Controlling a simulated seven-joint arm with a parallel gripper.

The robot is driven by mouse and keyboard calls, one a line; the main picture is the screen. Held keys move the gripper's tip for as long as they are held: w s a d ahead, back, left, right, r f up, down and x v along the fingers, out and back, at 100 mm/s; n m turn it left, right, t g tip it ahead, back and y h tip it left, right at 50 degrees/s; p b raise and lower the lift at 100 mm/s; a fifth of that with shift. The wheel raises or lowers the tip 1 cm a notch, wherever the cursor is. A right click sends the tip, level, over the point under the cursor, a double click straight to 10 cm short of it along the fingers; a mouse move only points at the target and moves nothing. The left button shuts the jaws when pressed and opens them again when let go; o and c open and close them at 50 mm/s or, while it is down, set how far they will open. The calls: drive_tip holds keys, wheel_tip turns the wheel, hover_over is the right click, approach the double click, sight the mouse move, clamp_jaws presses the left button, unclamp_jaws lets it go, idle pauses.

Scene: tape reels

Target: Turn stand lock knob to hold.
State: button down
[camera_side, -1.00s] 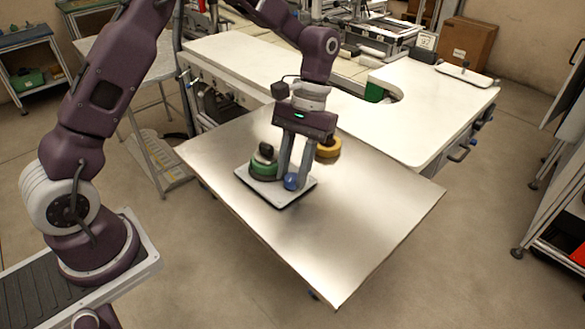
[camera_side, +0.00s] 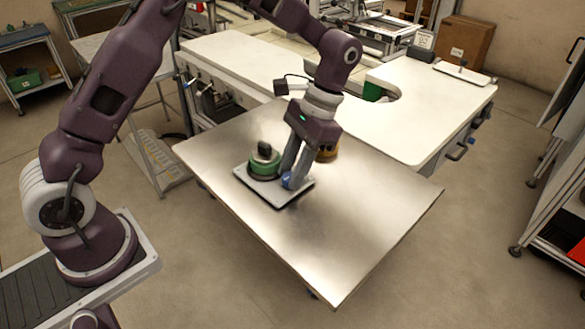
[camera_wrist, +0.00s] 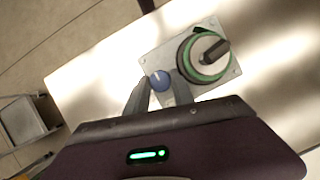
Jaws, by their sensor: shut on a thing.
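The blue lock knob (camera_side: 287,181) sits on the front right of the light grey stand plate (camera_side: 262,193). My gripper (camera_side: 289,177) is tilted, with its fingers down at the knob and shut on it. The knob (camera_wrist: 161,80) also shows between the fingertips in the wrist view, with a small pale mark on its top. A green reel (camera_side: 264,169) with a dark upright post in its centre is on the same plate, left of the knob. The fingers hide part of the knob in the side view.
A yellow reel (camera_side: 327,156) lies on the metal table (camera_side: 350,220) behind my gripper and is partly hidden by it. The front and right of the table are clear. A white bench (camera_side: 430,110) with a cut-out stands behind the table.

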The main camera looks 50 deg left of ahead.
idle(0.3)
drive_tip(key=c, duration=1.1)
unclamp_jaws()
